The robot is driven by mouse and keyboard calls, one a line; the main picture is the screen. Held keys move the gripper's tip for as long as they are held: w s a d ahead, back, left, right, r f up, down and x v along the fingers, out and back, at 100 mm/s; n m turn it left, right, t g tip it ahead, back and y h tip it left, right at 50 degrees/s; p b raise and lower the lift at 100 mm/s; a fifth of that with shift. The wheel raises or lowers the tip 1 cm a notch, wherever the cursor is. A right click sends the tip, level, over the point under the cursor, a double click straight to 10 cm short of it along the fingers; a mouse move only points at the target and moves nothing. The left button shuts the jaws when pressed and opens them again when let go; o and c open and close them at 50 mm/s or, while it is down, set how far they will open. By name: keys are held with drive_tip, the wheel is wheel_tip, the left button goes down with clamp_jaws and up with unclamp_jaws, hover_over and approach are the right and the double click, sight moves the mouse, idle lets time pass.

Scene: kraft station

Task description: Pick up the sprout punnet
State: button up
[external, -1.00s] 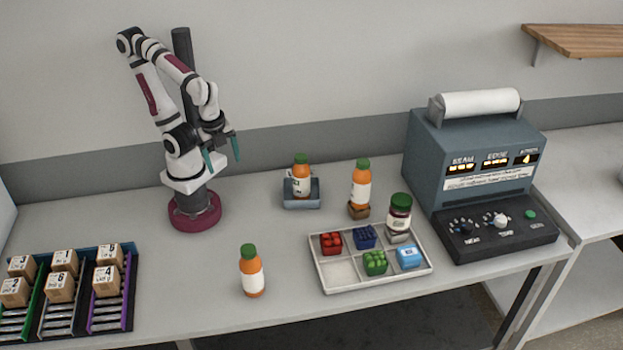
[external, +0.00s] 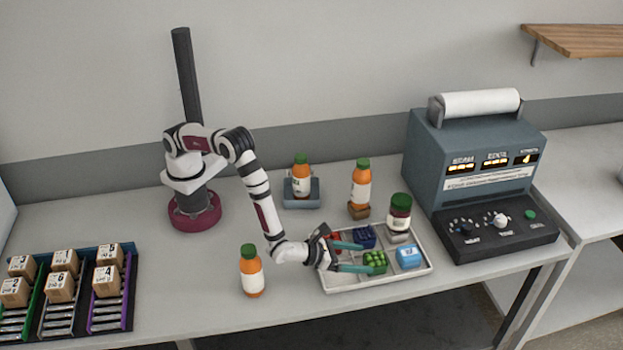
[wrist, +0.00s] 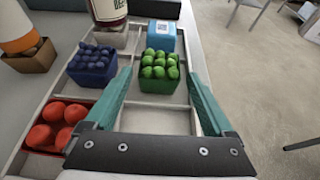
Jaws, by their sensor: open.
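The sprout punnet, a green box heaped with round green sprouts (external: 375,262), sits in the front middle compartment of the white divided tray (external: 345,287). The sprout punnet also shows in the wrist view (wrist: 159,73), beyond my fingertips and roughly between their lines. My gripper (external: 362,257) is low over the tray, reaching from the left, with its teal fingers spread. In the wrist view my gripper (wrist: 160,85) is open and empty, one finger on each side of a bare compartment. It is unclear whether the fingertips flank the punnet.
A blue punnet of dark berries (wrist: 92,64) is close to the left finger, and a red punnet (wrist: 58,126) is nearer. A light-blue box (external: 408,256) and a jar (external: 399,212) are beyond. An orange bottle (external: 251,272) stands close to my forearm.

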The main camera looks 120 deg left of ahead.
sight(381, 261)
drive_tip(key=x, duration=0.7)
drive_tip(key=shift+w+a+f, duration=0.15)
drive_tip(key=shift+f, duration=0.1)
drive_tip(key=c, duration=1.1)
